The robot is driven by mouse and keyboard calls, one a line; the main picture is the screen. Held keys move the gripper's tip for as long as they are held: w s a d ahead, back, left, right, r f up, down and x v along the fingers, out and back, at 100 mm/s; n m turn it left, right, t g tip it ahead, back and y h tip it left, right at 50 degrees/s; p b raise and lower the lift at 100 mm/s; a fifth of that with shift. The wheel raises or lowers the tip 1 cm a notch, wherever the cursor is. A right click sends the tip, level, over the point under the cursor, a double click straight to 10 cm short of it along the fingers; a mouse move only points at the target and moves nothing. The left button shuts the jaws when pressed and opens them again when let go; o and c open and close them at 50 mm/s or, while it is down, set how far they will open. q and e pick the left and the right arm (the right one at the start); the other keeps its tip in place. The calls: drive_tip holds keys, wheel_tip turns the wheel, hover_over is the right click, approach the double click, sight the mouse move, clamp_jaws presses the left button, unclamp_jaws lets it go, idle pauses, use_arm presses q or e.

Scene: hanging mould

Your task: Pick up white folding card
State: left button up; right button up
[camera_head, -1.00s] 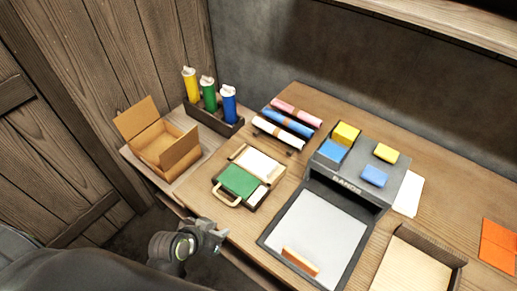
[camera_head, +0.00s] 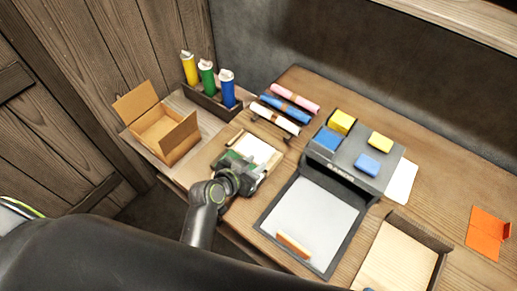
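A flat white card or sheet (camera_head: 402,183) lies on the table at the right of the grey machine and is partly hidden by it. Another white panel (camera_head: 262,153) lies in a small wooden case with a green pad (camera_head: 228,159). I cannot tell which of these is the folding card. My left gripper (camera_head: 246,172) is over the front of the case, covering much of the green pad and the case's handle. Its fingers are too small and blurred to tell open from shut, or whether they touch anything. My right gripper is not in view.
A grey machine (camera_head: 352,154) with coloured blocks and a framed white board (camera_head: 312,222) stand right of the case. A cardboard box (camera_head: 165,138), bottles and rolls (camera_head: 285,108) stand behind. An open tray (camera_head: 398,262) and an orange folded card (camera_head: 485,238) lie at right.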

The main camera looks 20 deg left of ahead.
sight(268, 155)
use_arm(q)
drive_tip(key=shift+x, duration=1.4)
drive_tip(key=shift+p+x, duration=0.55)
drive_tip(key=shift+x, duration=0.25)
drive_tip(key=shift+p+x, duration=0.35)
drive_tip(key=shift+x, duration=1.45)
drive_tip(key=shift+s+a+f, duration=0.1)
drive_tip(key=shift+a+f, duration=0.05)
drive_tip(key=shift+f, duration=0.05)
clamp_jaws()
